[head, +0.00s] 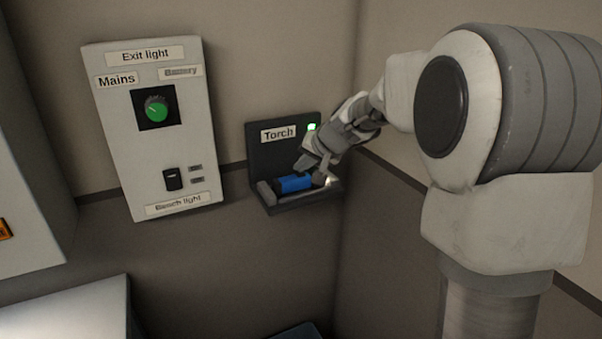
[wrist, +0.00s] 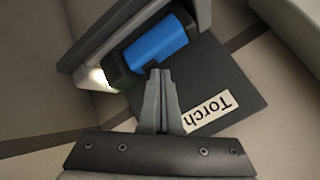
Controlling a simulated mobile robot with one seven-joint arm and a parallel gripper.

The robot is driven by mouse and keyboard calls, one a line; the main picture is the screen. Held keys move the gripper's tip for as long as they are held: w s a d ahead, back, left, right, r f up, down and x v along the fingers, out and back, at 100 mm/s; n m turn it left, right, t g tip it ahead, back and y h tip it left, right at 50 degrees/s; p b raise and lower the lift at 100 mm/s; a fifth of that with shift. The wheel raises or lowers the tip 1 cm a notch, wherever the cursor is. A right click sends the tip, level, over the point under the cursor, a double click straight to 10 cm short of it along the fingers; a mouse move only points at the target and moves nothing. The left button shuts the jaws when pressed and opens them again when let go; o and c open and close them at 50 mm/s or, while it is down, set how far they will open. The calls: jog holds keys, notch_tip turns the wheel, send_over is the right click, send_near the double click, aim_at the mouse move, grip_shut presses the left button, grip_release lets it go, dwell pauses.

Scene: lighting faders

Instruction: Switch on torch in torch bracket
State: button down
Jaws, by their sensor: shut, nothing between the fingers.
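The blue torch (head: 294,184) with a dark head lies in the black torch bracket (head: 262,152) on the wall, under a "Torch" label. In the wrist view the torch (wrist: 151,53) lies along the bracket (wrist: 225,75), and a bright glow shows at its head end. The glow also shows at the torch's right end in the head view. My gripper (head: 308,168) is at the torch from above. In the wrist view the closed fingertips of my gripper (wrist: 160,74) are at the torch's near side, by a small dark part; I cannot tell whether they touch it.
A wall panel (head: 113,110) left of the bracket carries a green knob (head: 156,108) and a dark rocker switch (head: 173,179). A small green light (head: 312,127) glows on the bracket beside the label. A wall corner is close on the right.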

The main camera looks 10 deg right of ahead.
jog(key=shift+r, duration=0.55)
jog(key=shift+r+p, duration=0.1)
jog(key=shift+p, duration=0.25)
notch_tip(320, 180, up, 6)
jog(key=p, duration=0.4)
jog(key=shift+s, duration=0.1)
